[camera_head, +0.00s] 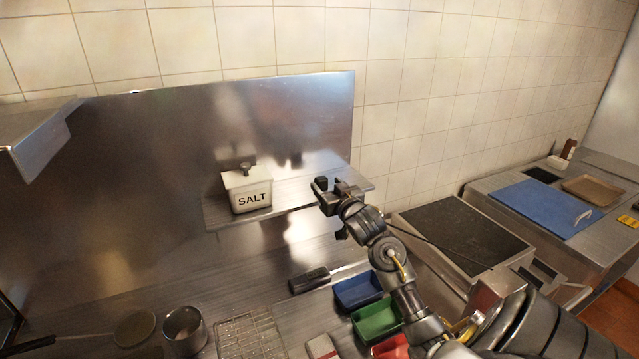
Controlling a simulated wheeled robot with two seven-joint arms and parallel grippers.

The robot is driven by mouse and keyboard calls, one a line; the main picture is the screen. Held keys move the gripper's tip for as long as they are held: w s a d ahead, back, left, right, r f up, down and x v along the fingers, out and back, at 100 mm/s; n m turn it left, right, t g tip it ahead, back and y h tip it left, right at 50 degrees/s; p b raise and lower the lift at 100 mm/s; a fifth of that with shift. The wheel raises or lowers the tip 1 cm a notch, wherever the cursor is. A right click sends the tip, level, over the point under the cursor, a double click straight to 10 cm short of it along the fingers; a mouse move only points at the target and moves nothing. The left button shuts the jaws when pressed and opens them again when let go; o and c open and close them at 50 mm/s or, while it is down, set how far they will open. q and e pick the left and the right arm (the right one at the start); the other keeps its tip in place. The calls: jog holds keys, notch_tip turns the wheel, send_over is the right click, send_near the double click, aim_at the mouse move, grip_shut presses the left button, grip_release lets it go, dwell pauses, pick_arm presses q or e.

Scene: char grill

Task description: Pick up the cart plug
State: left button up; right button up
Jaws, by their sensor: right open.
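I cannot pick out the cart plug with certainty. A thin dark cable (440,246) runs from behind my right arm across the dark-topped unit toward the lower right. Its upper end is hidden by the arm. My right gripper (330,187) is raised in front of the steel wall shelf, just right of the salt box, with its dark fingers apart. I see nothing clearly held between them. A black block (310,280) lies on the steel counter below the gripper; I cannot tell what it is. My left gripper is not in view.
A white salt box (247,189) stands on the wall shelf (290,200). Blue (358,290) and green (376,319) bins, a red bin, a wire rack (250,338) and a metal cup (184,328) are below. A blue board (545,207) lies at right.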

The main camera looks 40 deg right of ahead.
aim_at(322, 178)
jog(key=shift+r, duration=0.1)
jog(key=p+x, duration=0.3)
jog(key=x, duration=0.1)
jog(key=shift+w+r, duration=0.1)
jog(key=shift+w, duration=0.1)
jog(key=shift+w+d, duration=0.15)
jog(key=shift+w, duration=0.25)
jog(key=shift+s, duration=0.1)
jog(key=shift+c, duration=0.9)
jog(key=c, duration=1)
